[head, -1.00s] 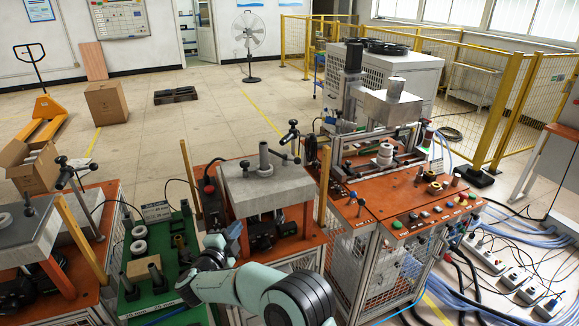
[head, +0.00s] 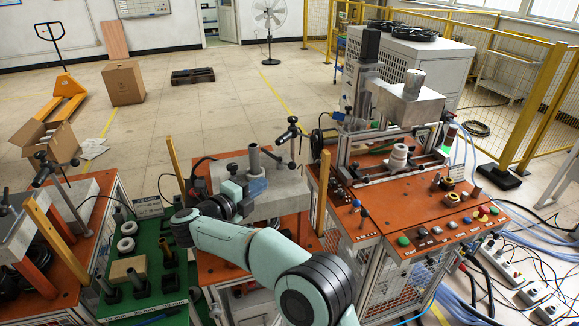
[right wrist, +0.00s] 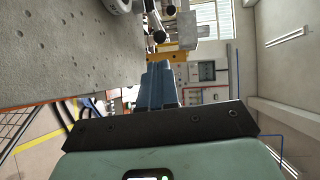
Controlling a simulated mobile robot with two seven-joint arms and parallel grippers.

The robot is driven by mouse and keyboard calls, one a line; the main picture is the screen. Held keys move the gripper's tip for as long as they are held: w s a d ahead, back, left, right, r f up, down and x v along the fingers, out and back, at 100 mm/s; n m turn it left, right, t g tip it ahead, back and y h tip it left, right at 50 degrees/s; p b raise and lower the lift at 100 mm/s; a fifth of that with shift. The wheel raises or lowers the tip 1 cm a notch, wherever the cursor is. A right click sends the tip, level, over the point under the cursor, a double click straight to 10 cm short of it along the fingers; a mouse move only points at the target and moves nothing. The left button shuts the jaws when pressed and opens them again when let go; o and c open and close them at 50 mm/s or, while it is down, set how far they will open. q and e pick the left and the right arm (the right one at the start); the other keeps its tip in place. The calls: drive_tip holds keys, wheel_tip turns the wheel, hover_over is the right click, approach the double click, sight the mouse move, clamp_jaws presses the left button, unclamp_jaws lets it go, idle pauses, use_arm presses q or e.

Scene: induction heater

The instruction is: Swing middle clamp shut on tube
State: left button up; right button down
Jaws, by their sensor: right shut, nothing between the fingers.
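The grey upright tube (head: 254,160) stands on the grey plate of the middle station. The middle clamp (head: 289,133), with black knobs on an upright post, stands at the right of the tube, swung away from it. My right gripper (head: 260,187) has blue fingers and is over the plate, in front of the tube. In the right wrist view its fingers (right wrist: 158,85) are shut and empty, beside the edge of the grey plate. The clamp's black knobs (right wrist: 160,36) show beyond the fingertips. My left gripper is not in view.
An orange control bench (head: 420,212) with white rings, buttons and a metal press frame stands to the right. A green rack (head: 145,283) with rings and posts is at the left. Yellow posts (head: 176,165) rise at the middle station's corners.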

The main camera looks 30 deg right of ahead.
sight(289, 167)
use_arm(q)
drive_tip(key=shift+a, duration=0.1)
use_arm(e)
drive_tip(key=shift+a, duration=0.15)
drive_tip(key=p+x, duration=0.2)
drive_tip(key=x, duration=0.7)
drive_tip(key=shift+r, duration=0.1)
drive_tip(key=shift+w+d, duration=0.2)
drive_tip(key=shift+d, duration=0.35)
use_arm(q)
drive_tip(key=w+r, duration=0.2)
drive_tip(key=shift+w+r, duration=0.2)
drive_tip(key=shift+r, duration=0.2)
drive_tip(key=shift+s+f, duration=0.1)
